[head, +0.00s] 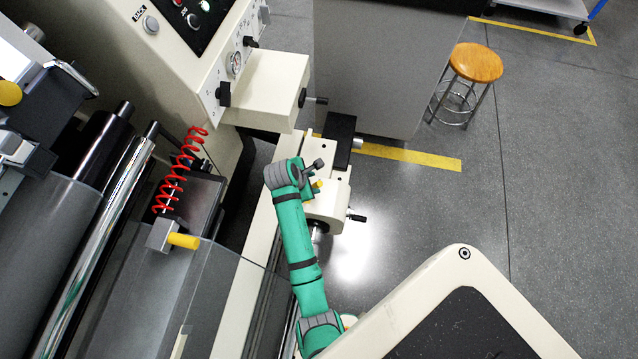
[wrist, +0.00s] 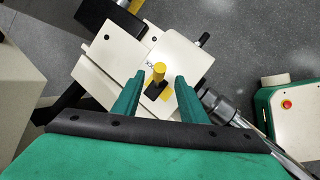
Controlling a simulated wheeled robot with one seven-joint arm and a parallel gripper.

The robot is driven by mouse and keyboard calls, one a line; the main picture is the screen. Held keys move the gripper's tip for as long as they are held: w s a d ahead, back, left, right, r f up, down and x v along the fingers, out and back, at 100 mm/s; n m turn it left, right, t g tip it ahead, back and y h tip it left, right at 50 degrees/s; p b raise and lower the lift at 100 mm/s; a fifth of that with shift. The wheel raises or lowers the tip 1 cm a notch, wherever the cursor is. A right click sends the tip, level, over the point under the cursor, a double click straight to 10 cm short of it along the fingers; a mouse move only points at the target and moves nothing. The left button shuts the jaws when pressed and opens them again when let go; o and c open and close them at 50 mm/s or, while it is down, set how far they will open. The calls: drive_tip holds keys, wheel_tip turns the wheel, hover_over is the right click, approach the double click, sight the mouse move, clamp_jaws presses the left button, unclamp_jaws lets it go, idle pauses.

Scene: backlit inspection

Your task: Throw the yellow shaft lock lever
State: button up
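The yellow shaft lock lever (wrist: 158,72) rises from a dark slot on a cream block (wrist: 112,57) in the wrist view. In the head view only a small yellow part of the lever (head: 318,184) shows beside my gripper (head: 309,188); the rest is hidden. In the wrist view my gripper (wrist: 159,80) has its two green fingers apart, one on each side of the lever in the picture. Gaps show between the lever and both fingers, and nothing is held. I cannot tell how far the fingertips are above the lever's base.
A cream box (head: 268,90) with a black-handled crank juts out behind the block. Left of my arm are a red coiled hose (head: 180,170), a yellow-knobbed grey block (head: 160,236) and shiny rollers (head: 108,238). A wooden-topped stool (head: 476,62) stands on open floor at right.

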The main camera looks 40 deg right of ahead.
sight(318, 184)
drive_tip(key=x, duration=0.8)
clamp_jaws()
